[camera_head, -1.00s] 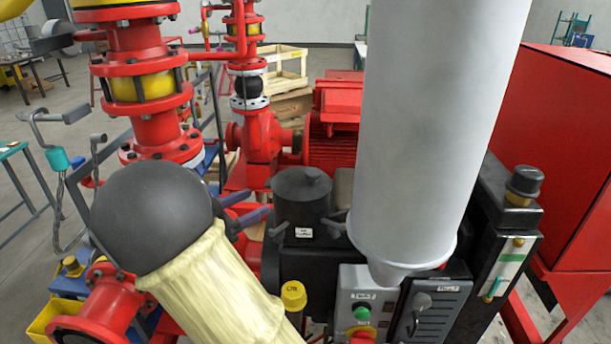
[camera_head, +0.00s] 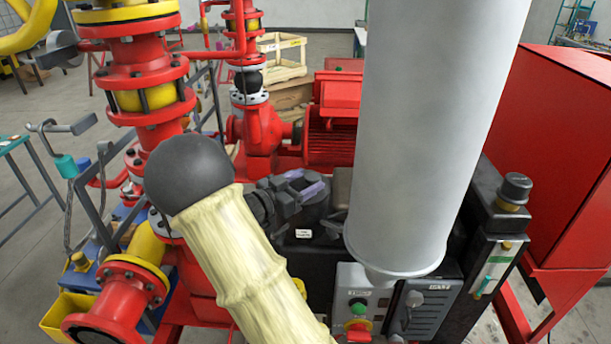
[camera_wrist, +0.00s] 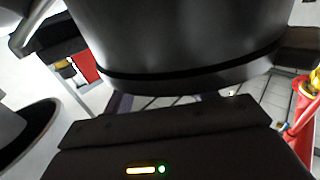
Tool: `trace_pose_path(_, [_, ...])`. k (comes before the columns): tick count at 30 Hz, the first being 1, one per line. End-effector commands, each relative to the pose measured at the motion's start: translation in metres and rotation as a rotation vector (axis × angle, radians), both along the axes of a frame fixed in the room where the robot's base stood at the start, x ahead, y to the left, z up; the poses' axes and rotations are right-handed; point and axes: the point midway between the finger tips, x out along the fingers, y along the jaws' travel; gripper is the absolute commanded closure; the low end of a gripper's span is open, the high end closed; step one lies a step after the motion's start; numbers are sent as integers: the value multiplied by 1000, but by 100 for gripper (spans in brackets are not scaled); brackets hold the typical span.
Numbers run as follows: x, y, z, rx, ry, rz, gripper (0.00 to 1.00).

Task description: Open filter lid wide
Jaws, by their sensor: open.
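The filter is a black round canister (camera_head: 310,238) with a small white label, in the middle of the head view. Its lid is mostly hidden behind my gripper, so I cannot tell how far it stands open. My gripper (camera_head: 307,183) is open, its purple-grey fingers at the canister's top. In the wrist view a large dark rounded body with a rim (camera_wrist: 180,50), apparently the filter, fills the upper middle. The finger tips (camera_wrist: 165,100) show only partly just below that rim. I cannot tell whether they touch it.
A thick pale grey column (camera_head: 410,130) hides the area right of the filter. A control box (camera_head: 358,300) with buttons stands below. Red pipework (camera_head: 145,75) rises at the left. A red cabinet (camera_head: 555,150) stands at the right. A red motor (camera_head: 335,120) is behind.

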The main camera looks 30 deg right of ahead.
Motion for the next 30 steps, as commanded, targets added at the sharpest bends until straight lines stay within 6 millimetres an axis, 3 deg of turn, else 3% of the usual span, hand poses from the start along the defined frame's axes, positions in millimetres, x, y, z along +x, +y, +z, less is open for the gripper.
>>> trace_pose_path(10, [1,-5,-1,0,0,0,42])
trace_pose_path(19, [1,-4,0,0,0,1,100])
trace_pose_path(30, [0,-8,2,-19,15,-8,100])
